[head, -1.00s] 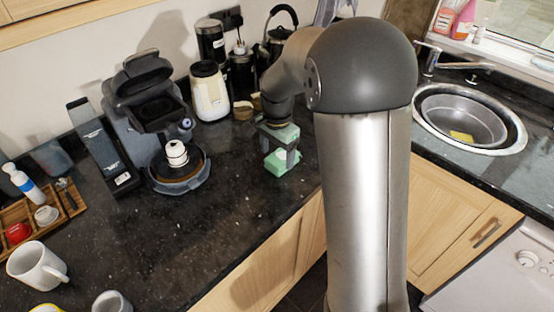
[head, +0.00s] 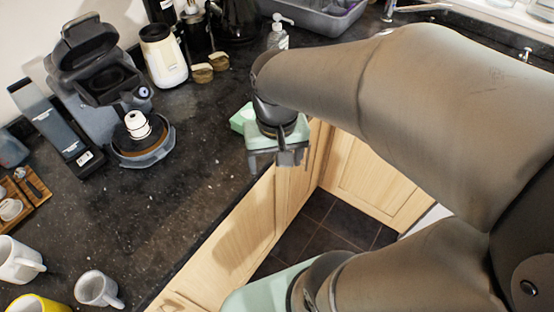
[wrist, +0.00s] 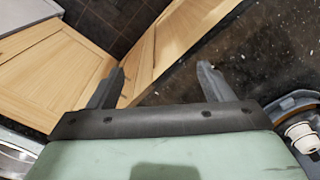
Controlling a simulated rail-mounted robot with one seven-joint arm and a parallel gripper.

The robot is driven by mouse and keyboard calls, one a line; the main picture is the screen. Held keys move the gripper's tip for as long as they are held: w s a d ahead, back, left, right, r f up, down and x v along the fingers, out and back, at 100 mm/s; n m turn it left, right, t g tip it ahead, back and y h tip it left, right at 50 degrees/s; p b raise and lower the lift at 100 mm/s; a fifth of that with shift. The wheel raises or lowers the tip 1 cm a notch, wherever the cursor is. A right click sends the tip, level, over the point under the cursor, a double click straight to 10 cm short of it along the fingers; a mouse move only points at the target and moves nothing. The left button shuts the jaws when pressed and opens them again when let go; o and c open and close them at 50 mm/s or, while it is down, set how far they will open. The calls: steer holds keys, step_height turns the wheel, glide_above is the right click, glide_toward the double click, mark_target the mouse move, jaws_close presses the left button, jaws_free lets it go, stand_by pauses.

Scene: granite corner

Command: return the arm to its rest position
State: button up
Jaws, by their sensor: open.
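My gripper (head: 287,158) hangs from my arm near the counter's front edge in the head view, with its fingers downward. In the wrist view the two grey fingers (wrist: 160,72) are spread apart with nothing between them. Beyond them are the counter edge, the wooden cupboard fronts and the dark floor. My arm links fill the right side of the head view.
A coffee machine (head: 98,75) stands at left with a white piece (head: 137,124) on it. A cream jar (head: 163,55) is behind. Mugs (head: 98,289) stand at lower left. The mid-counter (head: 185,185) is clear. A soap bottle (head: 278,38) stands at the back.

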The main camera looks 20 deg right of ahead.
steer(key=s, duration=0.1)
steer(key=s+f+n, duration=0.1)
steer(key=s, duration=0.1)
steer(key=s+f+n, duration=0.1)
steer(key=shift+s, duration=0.25)
stand_by(0.8)
